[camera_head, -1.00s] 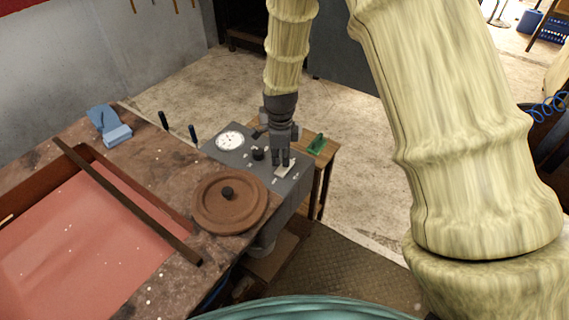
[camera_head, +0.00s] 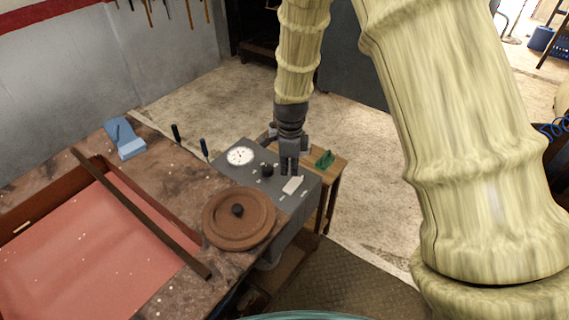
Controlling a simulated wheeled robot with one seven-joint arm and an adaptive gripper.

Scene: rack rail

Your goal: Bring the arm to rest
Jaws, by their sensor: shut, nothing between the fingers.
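My gripper (camera_head: 289,170) hangs at the end of my arm, fingers pointing down and close together, with nothing seen between them. In the picture it overlaps the back right of a grey panel box (camera_head: 223,172), just above a pale plate (camera_head: 293,185) on its top. Whether the fingertips touch the box cannot be told. The box has a white dial (camera_head: 240,156) and a black knob (camera_head: 267,170).
A brown workbench (camera_head: 176,188) holds a red tray (camera_head: 75,262), a long bar (camera_head: 140,213), a round brown lid (camera_head: 226,228) and a blue object (camera_head: 125,138). A small wooden table (camera_head: 338,172) with a green item (camera_head: 325,159) stands right of the box. Concrete floor lies behind.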

